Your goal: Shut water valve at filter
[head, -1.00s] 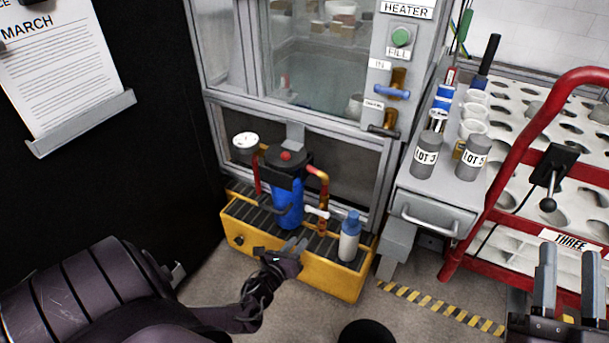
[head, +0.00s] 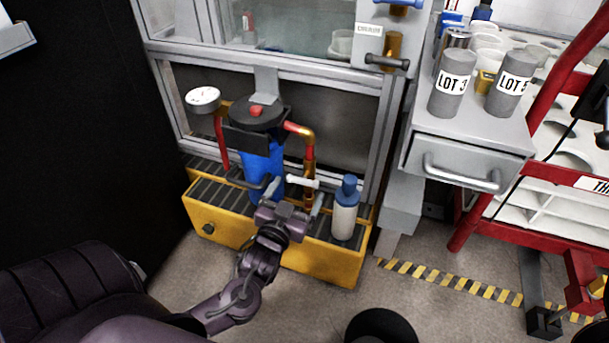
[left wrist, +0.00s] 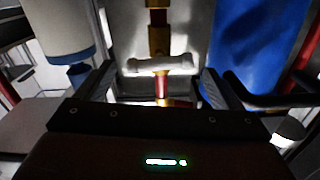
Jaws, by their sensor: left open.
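The water filter (head: 262,160) is a blue canister with a black head and a red button on top, standing over the yellow box. On the copper pipe at its right is the valve, with a white T-shaped handle (head: 303,182) lying crosswise. My left gripper (head: 293,195) is open just in front of the handle, its fingers to either side. In the left wrist view the white handle (left wrist: 162,64) shows crosswise between the open fingers (left wrist: 160,75), with the copper pipe behind it. I cannot tell whether the fingers touch it. My right gripper is not in view.
A white bottle with a blue cap (head: 345,208) stands on the yellow box (head: 320,262), close to the right of my left gripper. A round white gauge (head: 203,99) is left of the filter. A grey drawer (head: 462,160) and red cart frame stand at right.

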